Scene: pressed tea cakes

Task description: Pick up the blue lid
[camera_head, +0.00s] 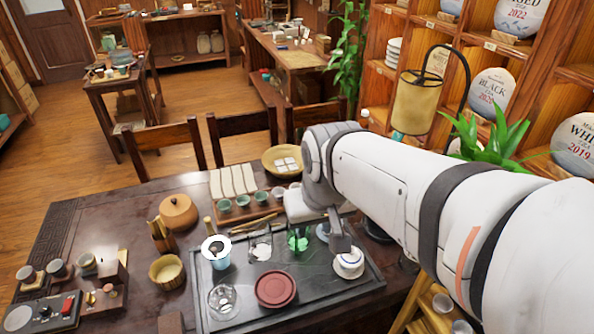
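A small white lidded bowl (348,266) stands at the right of the dark tea tray (320,300). Its lid (349,257) looks white with bluish marks; no plainly blue lid shows. My gripper (341,247) points down at the top of this lid, very close to it or touching; I cannot tell which. The fingers are small, dark and seen edge-on, so their opening is hidden. A light blue cup (219,262) stands at the tray's left, with a white ring-shaped piece (215,246) over it.
On the tray are a red round dish (275,288), a clear glass vessel (222,300) and a glass with green contents (298,242). Small cups (242,201) line the back. A lamp (418,100) and plant (487,135) stand behind my arm. Bare table lies left of the wooden jar (178,211).

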